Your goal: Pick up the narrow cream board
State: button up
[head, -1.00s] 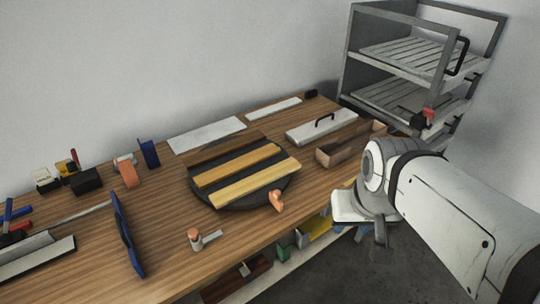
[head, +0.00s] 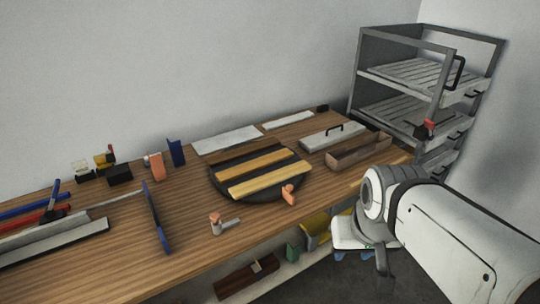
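A narrow pale board (head: 288,120) lies flat near the back edge of the wooden table (head: 120,262) in the head view. It looks whitish, so I cannot be sure of a cream tone. A wider pale board (head: 228,139) lies to its left. My gripper (head: 382,272) hangs at the lower right, in front of the table's front edge and well apart from both boards. Its fingers are partly hidden by my wrist, and I cannot tell whether they are open.
A dark round stand (head: 280,195) bears two yellow wooden strips. A pale lidded box with a black handle (head: 333,137) and an open wooden tray (head: 357,151) stand at right. A grey rack (head: 366,90) rises beyond. Clamps and blocks crowd the left.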

aim_at(238, 191)
jog(key=i, duration=0.85)
jog(key=z, duration=0.05)
